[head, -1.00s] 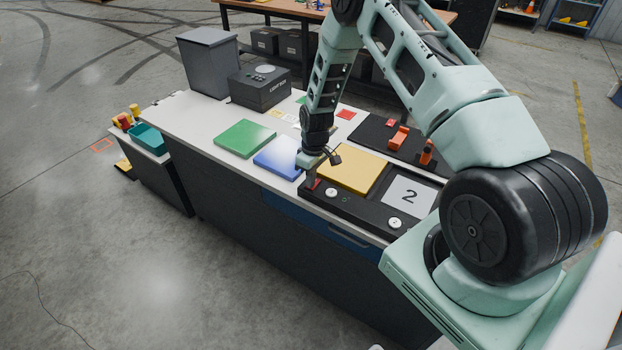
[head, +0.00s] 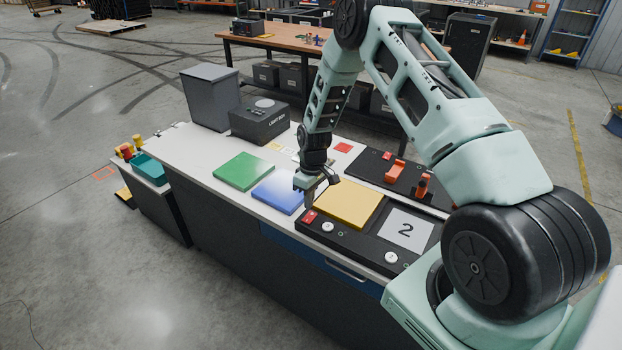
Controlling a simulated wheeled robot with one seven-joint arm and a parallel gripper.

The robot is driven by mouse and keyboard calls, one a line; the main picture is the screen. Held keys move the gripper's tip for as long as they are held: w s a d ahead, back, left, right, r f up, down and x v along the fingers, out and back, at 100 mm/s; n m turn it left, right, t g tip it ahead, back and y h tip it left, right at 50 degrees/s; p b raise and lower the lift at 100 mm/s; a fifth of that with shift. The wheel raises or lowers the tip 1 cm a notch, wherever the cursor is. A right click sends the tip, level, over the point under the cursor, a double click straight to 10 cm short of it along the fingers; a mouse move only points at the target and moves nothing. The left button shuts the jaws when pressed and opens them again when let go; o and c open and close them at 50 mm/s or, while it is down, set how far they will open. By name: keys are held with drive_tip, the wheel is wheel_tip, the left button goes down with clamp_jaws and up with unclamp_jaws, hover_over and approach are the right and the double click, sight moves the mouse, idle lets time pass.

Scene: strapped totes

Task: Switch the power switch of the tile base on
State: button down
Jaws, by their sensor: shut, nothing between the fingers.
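The tile base is a long black board (head: 365,240) at the front right of the white worktop. A yellow tile (head: 346,204) and a white card marked 2 (head: 405,231) sit on it. A red switch (head: 309,216) is at its front left corner; whether it is on or off is too small to tell. White round knobs (head: 328,227) are along its front edge. My gripper (head: 308,205) is shut and empty, pointing down just above and behind the red switch. I cannot tell whether it touches the switch.
A blue tile (head: 277,193) and a green tile (head: 243,172) lie to the left. A dark box (head: 259,122) and a grey bin (head: 210,97) stand at the back left. Behind the base, a black board (head: 378,170) carries orange parts (head: 394,172).

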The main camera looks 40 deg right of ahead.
wheel_tip(320, 180, up, 9)
drive_tip(key=a+b, duration=0.1)
drive_tip(key=b, duration=0.2)
drive_tip(key=shift+s+r+b, duration=0.2)
drive_tip(key=shift+b, duration=0.15)
